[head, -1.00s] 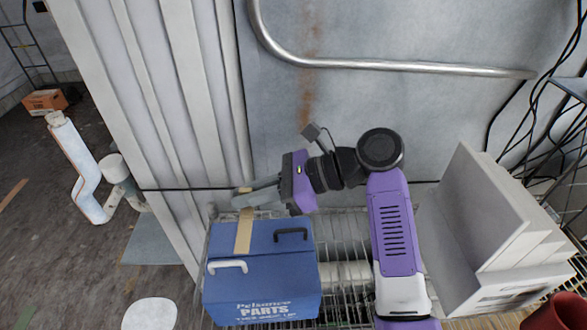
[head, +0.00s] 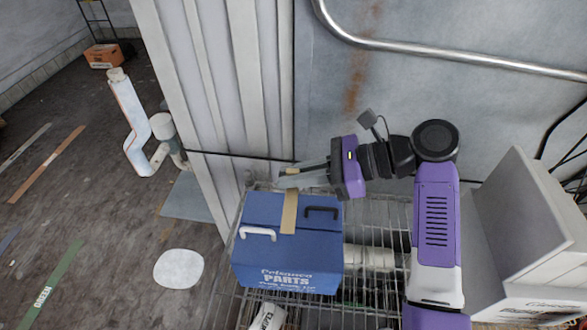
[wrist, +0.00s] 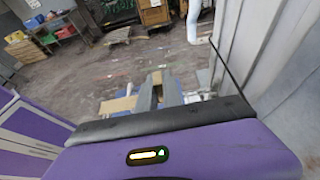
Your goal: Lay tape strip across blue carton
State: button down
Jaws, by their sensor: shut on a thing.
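The blue carton (head: 285,258) stands on the wire shelf in the head view, with white "PARTS" print on its front. It has a white handle on the left and a black one on the right. The tan tape strip (head: 289,214) runs over its top between the handles, toward the back edge. My gripper (head: 284,178) is behind the carton's back edge, shut on the strip's far end. Its fingers partly hide that end. Whether the strip touches the top along its length, I cannot tell. In the wrist view the fingers (wrist: 158,92) show dark and small.
A white box (head: 520,220) stands right of my arm. A ribbed wall panel (head: 215,100) rises behind and left of the carton. A pale roll (head: 370,257) lies on the wire shelf right of the carton. A white pipe (head: 135,125) stands on the floor at left.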

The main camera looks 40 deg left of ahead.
jog(key=shift+f, duration=2.2)
jog(key=shift+f, duration=1.1)
jog(key=c, duration=1.4)
grip_release()
jog(key=shift+s+f, duration=0.1)
jog(key=shift+c, duration=0.2)
jog(key=b+v, duration=0.2)
jog(key=v, duration=0.5)
jog(key=shift+w+d+r, duration=0.3)
